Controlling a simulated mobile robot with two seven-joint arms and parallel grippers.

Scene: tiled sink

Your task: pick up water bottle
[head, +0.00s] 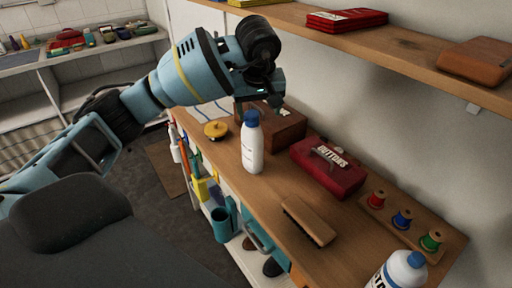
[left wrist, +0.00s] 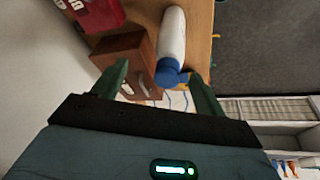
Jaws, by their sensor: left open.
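A white bottle with a blue cap (head: 252,148) stands upright on the wooden counter. It also shows in the left wrist view (left wrist: 173,35), with its blue cap toward my gripper. My left gripper (head: 272,98) is open and empty, near and above the bottle's cap. In the left wrist view, the cap appears between the two green fingers of the gripper (left wrist: 158,69). Neither finger clearly touches the bottle. A second white bottle with a blue cap (head: 400,272) stands at the counter's near end, partly cut off. My right gripper is not in view.
A brown wooden box (head: 285,128) stands close beside the bottle, with a red buttons box (head: 328,170) beyond it. A brush (head: 308,220), thread spools (head: 402,219) and a yellow round item (head: 216,129) share the counter (head: 265,192). A shelf (head: 400,50) hangs above.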

